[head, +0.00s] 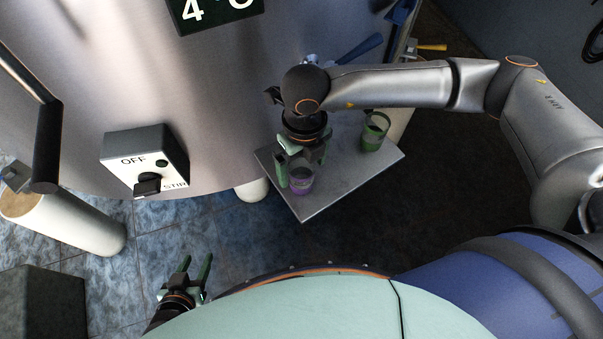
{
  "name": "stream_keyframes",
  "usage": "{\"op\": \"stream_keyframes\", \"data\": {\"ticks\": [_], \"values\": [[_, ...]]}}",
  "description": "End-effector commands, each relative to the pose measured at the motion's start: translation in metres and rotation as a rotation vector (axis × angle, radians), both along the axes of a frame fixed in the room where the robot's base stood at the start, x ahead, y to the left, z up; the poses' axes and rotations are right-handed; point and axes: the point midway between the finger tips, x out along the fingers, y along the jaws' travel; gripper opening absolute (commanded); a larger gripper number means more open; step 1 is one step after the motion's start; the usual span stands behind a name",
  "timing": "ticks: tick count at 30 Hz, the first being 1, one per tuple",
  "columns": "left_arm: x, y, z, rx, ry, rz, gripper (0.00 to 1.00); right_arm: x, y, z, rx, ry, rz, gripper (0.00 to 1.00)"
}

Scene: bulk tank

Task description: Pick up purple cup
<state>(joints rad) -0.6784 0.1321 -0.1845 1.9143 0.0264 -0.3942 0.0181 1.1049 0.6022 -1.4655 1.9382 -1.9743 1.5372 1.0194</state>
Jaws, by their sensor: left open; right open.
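A purple cup (301,181) stands upright near the front left part of a small grey metal shelf (330,196). My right gripper (301,172) points down directly over the cup, its green fingers open, one at the cup's left side and the other near its right. I cannot tell whether the fingers touch the cup. The hand partly hides the cup's top. My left gripper (196,270) is open and empty at the lower left, well away from the cup.
A large steel tank (220,80) rises behind, with a switch box (146,159) marked OFF and STIR. A blue-handled valve (360,48) is behind my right arm. Open tiled floor lies left of the shelf.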

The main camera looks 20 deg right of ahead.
Motion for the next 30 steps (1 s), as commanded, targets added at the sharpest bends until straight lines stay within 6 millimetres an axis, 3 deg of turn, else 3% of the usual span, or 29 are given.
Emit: {"op": "stream_keyframes", "data": {"ticks": [5, 12, 21, 30], "values": [[0.000, 0.000, 0.004, 0.000, 0.000, 0.000, 0.50, 0.000, 0.000, -0.015, 0.000, 0.003, -0.001, 0.99], [0.000, 0.000, 0.008, -0.001, 0.001, 0.001, 0.50, 0.001, 0.000, -0.049, 0.001, 0.003, 0.000, 0.99], [0.000, 0.000, 0.007, -0.001, 0.001, 0.001, 0.50, 0.001, 0.000, -0.056, 0.002, 0.001, 0.001, 0.99], [0.000, 0.000, 0.007, -0.001, 0.001, 0.001, 0.50, 0.001, 0.000, -0.055, 0.002, 0.001, 0.000, 0.67]]}}
